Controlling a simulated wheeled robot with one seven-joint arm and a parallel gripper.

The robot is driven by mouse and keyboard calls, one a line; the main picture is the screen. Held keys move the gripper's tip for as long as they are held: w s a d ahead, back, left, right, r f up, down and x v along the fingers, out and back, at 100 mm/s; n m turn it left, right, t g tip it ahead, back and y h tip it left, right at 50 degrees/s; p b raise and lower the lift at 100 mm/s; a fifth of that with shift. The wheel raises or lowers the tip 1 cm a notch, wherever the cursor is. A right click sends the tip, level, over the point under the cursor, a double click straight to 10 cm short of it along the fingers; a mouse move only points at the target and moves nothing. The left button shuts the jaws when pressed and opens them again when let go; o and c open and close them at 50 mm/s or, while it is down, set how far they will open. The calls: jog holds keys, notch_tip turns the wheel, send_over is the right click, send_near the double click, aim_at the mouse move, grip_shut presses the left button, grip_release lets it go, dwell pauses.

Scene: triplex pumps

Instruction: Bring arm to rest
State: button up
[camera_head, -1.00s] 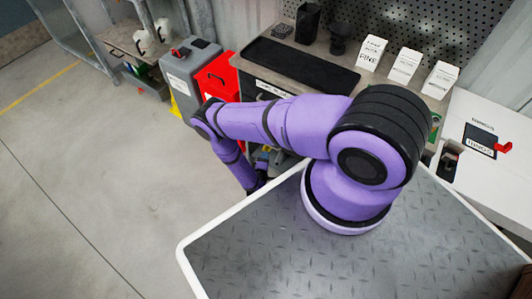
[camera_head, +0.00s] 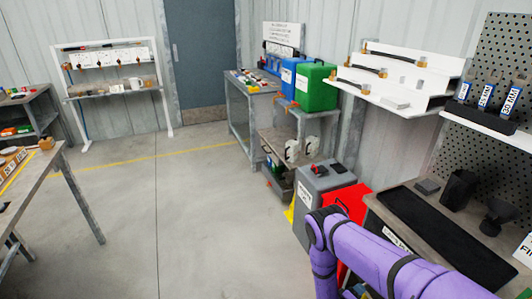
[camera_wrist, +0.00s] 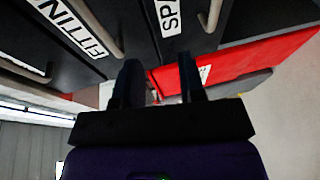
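My purple arm enters the head view at the lower right. It reaches left to a bent elbow, and the part past it drops out of the bottom of the picture. My gripper is out of sight in the head view. In the wrist view my gripper (camera_wrist: 159,78) shows two dark fingers set apart, with nothing held between them. Beyond the fingers are dark drawer fronts (camera_wrist: 133,30) with white labels and metal handles, and a red surface (camera_wrist: 240,65). I cannot tell how close the fingers are to the drawers.
A workbench with a black mat (camera_head: 447,235) stands right of my arm. A red box (camera_head: 345,203) and a grey bin (camera_head: 322,190) stand by the elbow. A white stepped shelf (camera_head: 400,75) hangs above. A table (camera_head: 65,180) is at far left. The middle floor (camera_head: 190,220) is clear.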

jog(key=w+r+m+g+h, duration=0.1)
jog(key=w+r+m+g, duration=0.3)
jog(key=r, duration=0.8)
jog(key=w+r+m+g+h, duration=0.15)
jog(key=w+r, duration=0.45)
jog(key=r, duration=0.6)
notch_tip(320, 180, up, 24)
jog(key=s+m+g+y, duration=0.2)
jog(key=g+y, duration=0.1)
jog(key=g, duration=0.3)
jog(key=s+a+r+m+y, duration=0.1)
jog(key=s+r+y, duration=0.2)
jog(key=s+r, duration=0.6)
jog(key=s+r+y, duration=0.4)
jog(key=s+r, duration=0.2)
jog(key=r, duration=0.6)
jog(key=s+a+r+t+y, duration=0.2)
jog(key=s+r, duration=0.1)
jog(key=s, duration=0.3)
jog(key=s+a+r+n+t+y, duration=0.1)
jog(key=s+a+r+t, duration=0.1)
jog(key=s, duration=0.4)
jog(key=s+a+r+n+t+y, duration=0.1)
jog(key=s+a+r+t+y, duration=0.1)
jog(key=s, duration=0.4)
jog(key=shift+s+a+r+t+y, duration=0.2)
jog(key=shift+s+r+t+y, duration=0.3)
jog(key=shift+r, duration=0.5)
